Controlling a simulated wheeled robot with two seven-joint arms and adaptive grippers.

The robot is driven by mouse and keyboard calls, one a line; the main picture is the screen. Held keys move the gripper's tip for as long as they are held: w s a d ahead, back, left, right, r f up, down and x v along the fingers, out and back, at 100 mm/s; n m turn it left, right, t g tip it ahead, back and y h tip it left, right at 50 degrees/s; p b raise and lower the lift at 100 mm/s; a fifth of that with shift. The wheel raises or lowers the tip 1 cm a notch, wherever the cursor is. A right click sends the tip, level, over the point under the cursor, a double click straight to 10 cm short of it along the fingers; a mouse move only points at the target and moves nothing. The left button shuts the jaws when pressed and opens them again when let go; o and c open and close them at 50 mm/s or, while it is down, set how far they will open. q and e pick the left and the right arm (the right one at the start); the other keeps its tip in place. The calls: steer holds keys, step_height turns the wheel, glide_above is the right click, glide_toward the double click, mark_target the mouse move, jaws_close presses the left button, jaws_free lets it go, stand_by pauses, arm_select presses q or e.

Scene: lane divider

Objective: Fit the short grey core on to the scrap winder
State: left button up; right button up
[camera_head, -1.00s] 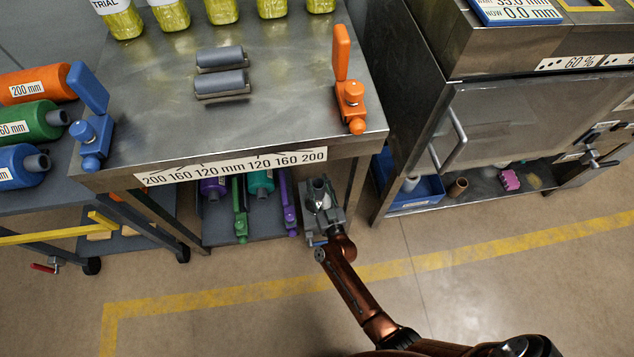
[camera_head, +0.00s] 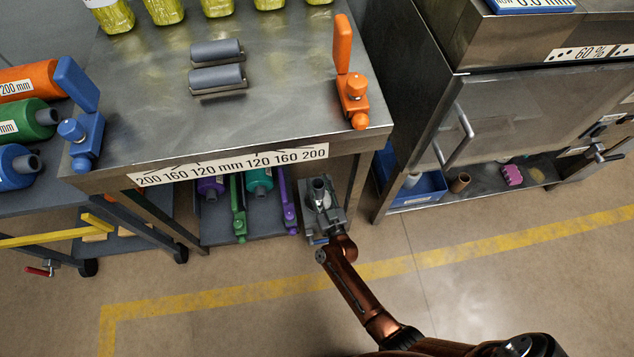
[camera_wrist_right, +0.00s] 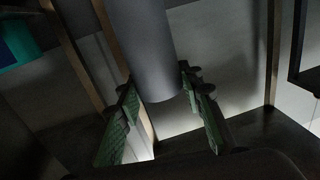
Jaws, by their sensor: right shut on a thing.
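My right gripper (camera_head: 322,205) is in front of the table's right leg, below the tabletop's front edge. It is shut on a short grey core (camera_head: 318,185), which points up out of the gripper. In the right wrist view the grey core (camera_wrist_right: 148,50) comes down from the top, its rounded end between the two green-padded fingers (camera_wrist_right: 165,115). My left gripper is not in view. I cannot pick out the scrap winder for certain.
The floor in front is clear.

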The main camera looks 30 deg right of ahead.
mark_target(320, 196)
steer(key=shift+f+b, duration=0.65)
steer(key=shift+f, duration=0.5)
steer(key=shift+f, duration=0.25)
steer(key=shift+f, duration=0.3)
steer(key=shift+f, duration=0.6)
steer(key=o, duration=1.2)
steer(key=shift+c, duration=0.2)
steer(key=shift+s, duration=0.15)
